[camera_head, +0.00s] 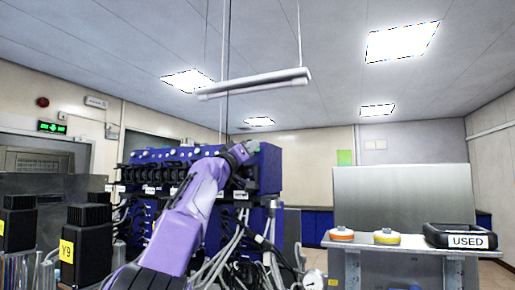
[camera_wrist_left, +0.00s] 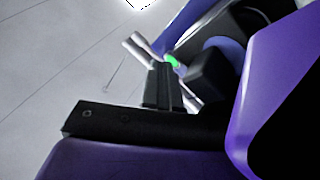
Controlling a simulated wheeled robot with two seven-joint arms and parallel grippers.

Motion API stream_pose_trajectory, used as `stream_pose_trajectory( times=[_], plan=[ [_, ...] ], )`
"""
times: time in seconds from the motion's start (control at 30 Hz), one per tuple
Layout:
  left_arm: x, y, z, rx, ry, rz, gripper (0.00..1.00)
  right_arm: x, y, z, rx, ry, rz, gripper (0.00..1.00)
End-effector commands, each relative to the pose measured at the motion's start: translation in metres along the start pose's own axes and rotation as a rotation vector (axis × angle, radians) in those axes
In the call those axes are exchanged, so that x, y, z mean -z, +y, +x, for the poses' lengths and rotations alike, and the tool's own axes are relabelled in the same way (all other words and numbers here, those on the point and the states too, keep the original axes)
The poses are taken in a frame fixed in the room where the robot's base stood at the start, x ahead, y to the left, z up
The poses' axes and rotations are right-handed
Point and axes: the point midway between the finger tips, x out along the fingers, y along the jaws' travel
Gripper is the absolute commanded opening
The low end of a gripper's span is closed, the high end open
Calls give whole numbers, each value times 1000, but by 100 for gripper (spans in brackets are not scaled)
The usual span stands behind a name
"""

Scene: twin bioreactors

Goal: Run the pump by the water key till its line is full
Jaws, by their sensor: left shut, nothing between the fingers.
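A blue pump rack (camera_head: 268,172) stands in the middle of the head view, with a row of black units along its front and tubes hanging below. My left arm reaches up across it. My left gripper (camera_head: 243,150) is at the rack's upper right end and is small there. In the left wrist view the dark fingers of my left gripper (camera_wrist_left: 162,88) are together with nothing between them. A small green light (camera_wrist_left: 172,62) shows close by the fingertips; I cannot tell whether they touch it. The water key and the pump's line cannot be told apart from the other parts. My right gripper is out of view.
Black-topped units, one marked Y9 (camera_head: 88,245), stand at the left front. At the right, a metal bench (camera_head: 400,252) holds an orange disc (camera_head: 342,235), a yellow disc (camera_head: 386,238) and a black tray marked USED (camera_head: 460,236). Loose tubes hang at centre.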

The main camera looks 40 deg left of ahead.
Motion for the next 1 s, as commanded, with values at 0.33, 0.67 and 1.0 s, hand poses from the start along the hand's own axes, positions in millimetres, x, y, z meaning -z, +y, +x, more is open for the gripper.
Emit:
stream_pose_trajectory(
  times=[0.33,0.67,1.0],
  plan=[
    [-1,-1,-1,2,-1,0,0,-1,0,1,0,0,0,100],
    [8,6,-15,2,1,0,0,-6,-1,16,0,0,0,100],
    [10,9,-16,1,0,1,0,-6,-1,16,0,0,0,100]
  ],
)
